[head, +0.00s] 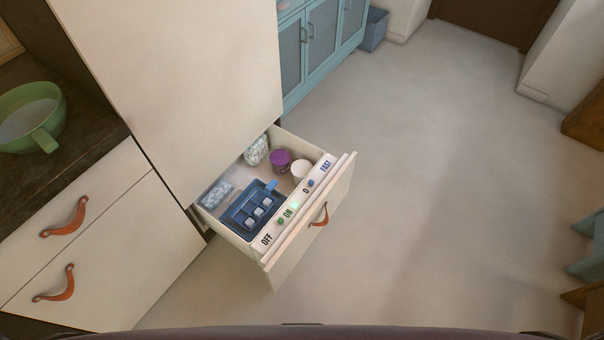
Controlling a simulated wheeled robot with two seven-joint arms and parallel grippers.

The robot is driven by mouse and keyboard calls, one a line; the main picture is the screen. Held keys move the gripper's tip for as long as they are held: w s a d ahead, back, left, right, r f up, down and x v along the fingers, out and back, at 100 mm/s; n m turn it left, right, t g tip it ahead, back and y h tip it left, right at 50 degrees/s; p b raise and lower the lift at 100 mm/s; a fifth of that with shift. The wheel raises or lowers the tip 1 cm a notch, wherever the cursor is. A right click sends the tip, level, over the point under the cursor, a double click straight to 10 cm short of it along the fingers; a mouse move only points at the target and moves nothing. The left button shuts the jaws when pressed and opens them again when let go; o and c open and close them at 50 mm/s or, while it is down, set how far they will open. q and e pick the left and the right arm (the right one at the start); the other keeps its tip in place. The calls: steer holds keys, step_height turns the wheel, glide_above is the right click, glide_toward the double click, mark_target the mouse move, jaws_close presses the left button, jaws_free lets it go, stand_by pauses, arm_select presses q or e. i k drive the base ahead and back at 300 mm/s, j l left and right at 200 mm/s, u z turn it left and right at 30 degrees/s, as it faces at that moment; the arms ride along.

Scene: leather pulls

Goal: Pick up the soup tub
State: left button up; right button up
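No thing here is clearly labelled as the soup tub. Two small round tubs sit side by side in the open drawer (283,264) at the bottom of the tall cream cabinet. One is a purple tub (281,161). The other is a white tub (301,170), just right of it and close to the drawer front. Both look upright, and I cannot tell which holds soup. Neither gripper is in view.
The drawer also holds a blue ice tray (252,210), a pale patterned packet (216,195) and a whitish bag (256,150). A green bowl (32,117) stands on the dark counter at left. The floor (430,190) right of the drawer is clear.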

mark_target(299, 169)
steer(key=z, duration=1.25)
steer(key=i+l, duration=0.1)
steer(key=i, duration=0.4)
steer(key=i+l, duration=0.1)
steer(key=i, duration=0.4)
steer(key=i+l, duration=0.1)
steer(key=i, duration=0.45)
steer(key=i+j+u, duration=0.1)
steer(key=i+u, duration=0.2)
steer(key=i, duration=0.2)
steer(key=i+u, duration=0.25)
steer(key=i, duration=0.3)
steer(key=i+l+u, duration=0.3)
steer(key=i, duration=0.2)
steer(key=i+l+u, duration=0.25)
steer(key=i, duration=0.25)
steer(key=i+u, duration=0.15)
steer(key=u, duration=0.3)
steer(key=i+u, duration=0.15)
steer(key=u, duration=0.3)
steer(key=i+u, duration=0.15)
steer(key=u, duration=0.3)
steer(key=i+l+u, duration=0.15)
steer(key=u, duration=0.3)
steer(key=i+l+u, duration=0.1)
steer(key=u, duration=0.35)
steer(key=l, duration=0.1)
